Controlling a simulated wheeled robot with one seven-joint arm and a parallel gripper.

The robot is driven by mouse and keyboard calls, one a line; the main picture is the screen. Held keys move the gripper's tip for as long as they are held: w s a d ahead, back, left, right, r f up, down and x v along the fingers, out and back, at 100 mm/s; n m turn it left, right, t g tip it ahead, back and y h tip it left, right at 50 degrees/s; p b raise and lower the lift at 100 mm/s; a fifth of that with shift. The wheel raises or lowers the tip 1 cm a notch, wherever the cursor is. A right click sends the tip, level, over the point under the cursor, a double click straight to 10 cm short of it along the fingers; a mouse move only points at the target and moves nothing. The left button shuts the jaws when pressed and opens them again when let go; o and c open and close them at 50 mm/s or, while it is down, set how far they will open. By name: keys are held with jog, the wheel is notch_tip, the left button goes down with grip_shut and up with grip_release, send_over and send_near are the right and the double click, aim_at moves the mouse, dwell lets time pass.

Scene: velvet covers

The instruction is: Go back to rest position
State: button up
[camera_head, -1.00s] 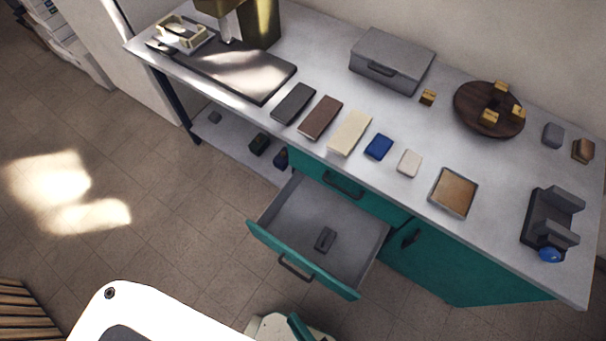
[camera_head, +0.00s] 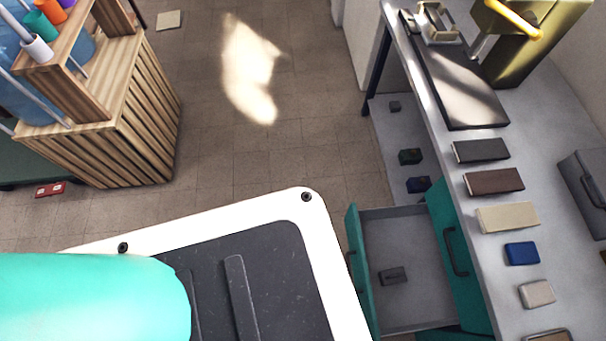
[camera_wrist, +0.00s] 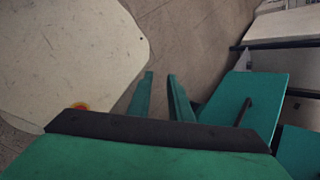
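My gripper (camera_wrist: 160,78) shows in the wrist view as two teal fingers, apart, with only floor between them. It is open and empty, and it points down beside my white base. The teal drawer front (camera_wrist: 240,105) with its dark handle is to the right of the fingers, apart from them. In the head view my gripper is out of sight; only a teal part of my arm shows at the lower left, over my base. The open drawer (camera_head: 410,240) holds a small dark grey block (camera_head: 392,275).
The counter (camera_head: 440,80) along the right carries a dark board (camera_head: 460,85), several flat blocks, a grey box (camera_head: 588,190) and an olive machine (camera_head: 520,45). A slatted wooden unit (camera_head: 135,125) stands at the left.

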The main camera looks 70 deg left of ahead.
jog(key=w+d+r+n+t+h, duration=0.1)
jog(key=w+d+r+n+h, duration=0.25)
jog(key=r, duration=0.25)
jog(key=w+d+r+n+t+h, duration=0.2)
jog(key=d+r+h, duration=0.2)
jog(key=r, duration=0.1)
jog(key=w+a+r+n+t, duration=0.1)
jog(key=w+a+r+t, duration=0.1)
jog(key=r, duration=0.9)
jog(key=w+a+r+n+t, duration=0.2)
jog(key=w+r+t, duration=0.2)
jog(key=r, duration=0.7)
jog(key=w+a+r+n+t, duration=0.1)
jog(key=w+r, duration=0.4)
jog(key=r, duration=0.6)
jog(key=shift+a+r+t, duration=0.15)
jog(key=shift+a+t, duration=0.6)
jog(key=shift+t, duration=0.35)
